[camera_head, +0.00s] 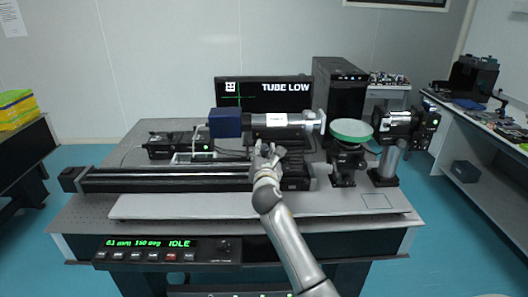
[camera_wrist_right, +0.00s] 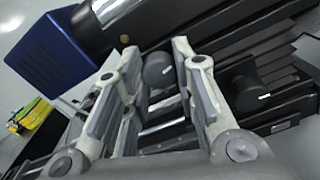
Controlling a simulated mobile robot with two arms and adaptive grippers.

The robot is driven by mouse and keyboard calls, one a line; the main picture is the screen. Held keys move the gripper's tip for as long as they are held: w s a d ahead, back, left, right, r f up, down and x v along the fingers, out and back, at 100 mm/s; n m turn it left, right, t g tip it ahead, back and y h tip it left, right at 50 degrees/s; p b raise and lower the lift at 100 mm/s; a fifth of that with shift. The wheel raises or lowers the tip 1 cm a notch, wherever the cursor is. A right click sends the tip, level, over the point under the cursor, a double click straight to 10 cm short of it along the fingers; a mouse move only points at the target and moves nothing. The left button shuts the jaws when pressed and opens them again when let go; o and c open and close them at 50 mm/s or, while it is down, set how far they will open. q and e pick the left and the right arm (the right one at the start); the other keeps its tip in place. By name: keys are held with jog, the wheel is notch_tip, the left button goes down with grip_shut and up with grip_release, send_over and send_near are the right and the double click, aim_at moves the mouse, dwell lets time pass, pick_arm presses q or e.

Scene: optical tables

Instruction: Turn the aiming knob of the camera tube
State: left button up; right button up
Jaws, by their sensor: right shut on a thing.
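The camera tube (camera_head: 282,120) lies level above the black rail assembly, with a blue box (camera_head: 225,122) on its left end. My right gripper (camera_head: 265,147) is in front of and below the tube. A second similar knob (camera_wrist_right: 247,93) sits to the right, outside the fingers. The knobs are too small or hidden to make out in the head view. My left gripper is not in view.
A screen (camera_head: 262,88) behind the tube reads "TUBE LOW". The front strip of the light board (camera_head: 180,207) is clear.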

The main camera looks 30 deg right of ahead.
jog(key=m, duration=0.6)
jog(key=shift+m, duration=0.3)
dwell(0.5)
jog(key=o, duration=1)
jog(key=shift+o, duration=0.2)
jog(key=v, duration=1.2)
